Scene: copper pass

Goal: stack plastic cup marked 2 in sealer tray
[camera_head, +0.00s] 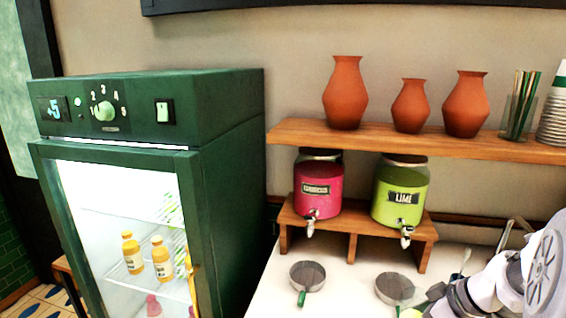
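I see no cup marked 2 and no sealer tray in the head view. A stack of white cups (553,112) stands at the right end of the wooden shelf, cut off by the picture edge. A green-banded cup or lid shows at its top, and no number can be read on it. White and grey links of my arm fill the lower right corner and hide part of the counter. My gripper is not in view.
A green glass-door fridge (225,150) stands at left with bottles inside. Drink dispensers, pink (317,186) and green (400,190), stand on a wooden stand. Clay vases (344,95) and a straw glass (519,115) line the shelf. Two strainers (307,275) lie on the white counter.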

